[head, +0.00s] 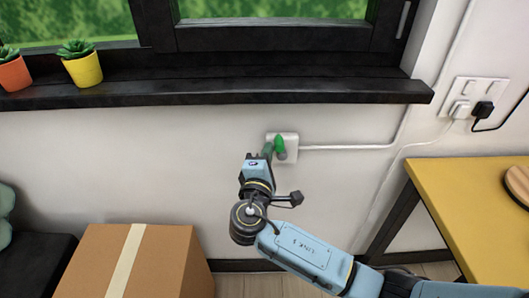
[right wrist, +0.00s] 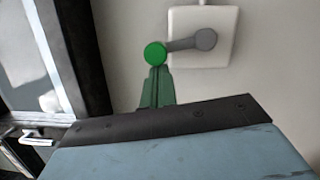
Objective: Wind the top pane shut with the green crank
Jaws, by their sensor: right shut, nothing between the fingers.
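The crank's green knob (head: 280,146) stands out from a white wall box (head: 292,140) below the window sill. In the right wrist view the round green knob (right wrist: 155,53) sits at the left end of a grey crank arm (right wrist: 190,42), over the white box (right wrist: 222,55). My right gripper (head: 266,151) is shut and empty, its fingertips just left of the knob in the head view. In the right wrist view the closed fingers (right wrist: 157,82) end right below the knob; I cannot tell if they touch it. The top pane is out of view; only the window's lower part (head: 270,37) shows. My left gripper is not in view.
A dark sill (head: 220,93) juts out above the crank, with potted succulents (head: 82,66) at its left. A cardboard box (head: 170,262) stands lower left. A yellow table (head: 465,200) is at right, below sockets with a black plug (head: 482,110). The wall around the crank is clear.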

